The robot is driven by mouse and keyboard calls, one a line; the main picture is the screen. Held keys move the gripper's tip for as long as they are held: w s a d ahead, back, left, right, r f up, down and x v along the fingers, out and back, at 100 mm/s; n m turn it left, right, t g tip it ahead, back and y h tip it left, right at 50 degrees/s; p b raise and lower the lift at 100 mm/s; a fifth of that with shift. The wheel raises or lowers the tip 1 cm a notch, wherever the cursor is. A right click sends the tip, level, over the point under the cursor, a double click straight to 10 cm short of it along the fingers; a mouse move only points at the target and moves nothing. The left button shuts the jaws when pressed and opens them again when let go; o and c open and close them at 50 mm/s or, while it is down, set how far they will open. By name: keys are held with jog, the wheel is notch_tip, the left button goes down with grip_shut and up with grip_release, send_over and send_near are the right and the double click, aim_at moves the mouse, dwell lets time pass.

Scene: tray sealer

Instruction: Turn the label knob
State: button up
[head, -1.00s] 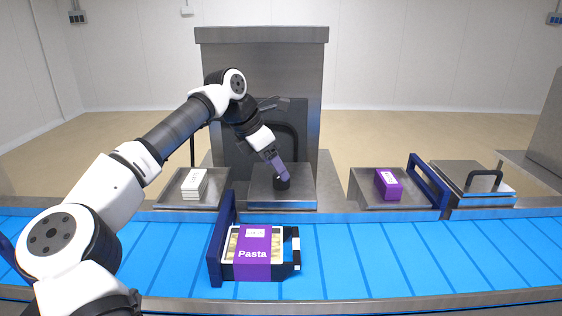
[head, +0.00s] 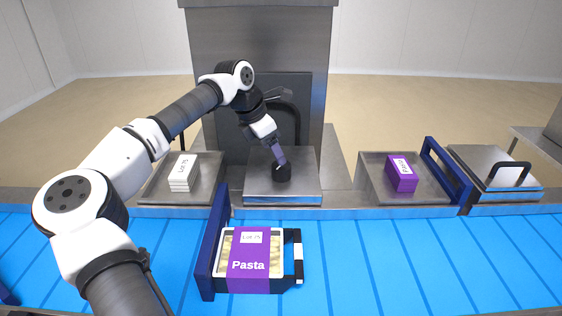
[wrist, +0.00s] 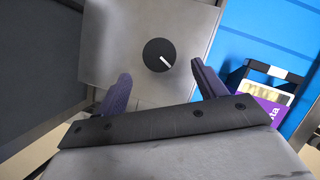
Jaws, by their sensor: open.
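The label knob (head: 282,172) is a round black dial on the grey metal block in front of the tall sealer. In the wrist view the knob (wrist: 159,55) shows a white pointer mark aimed to the lower right. My gripper (head: 279,158) points down at the knob from above. In the wrist view its two purple fingers (wrist: 160,80) are spread apart, with the knob beyond and between them. No contact shows there; in the head view the fingertips overlap the knob's top, so the gap is hard to judge.
A Pasta tray (head: 222,270) with a purple sleeve sits on the blue conveyor (head: 400,260), between a dark blue guide and a black-and-white handle. White labels (head: 183,172) lie left of the knob block, a purple box (head: 401,174) right. A lidded metal box (head: 490,165) stands far right.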

aim_at(281, 171)
jog(key=p+x, duration=0.2)
jog(key=x, duration=0.5)
jog(key=shift+w+d+f, duration=0.1)
jog(key=shift+w+f, duration=0.05)
jog(key=c, duration=1)
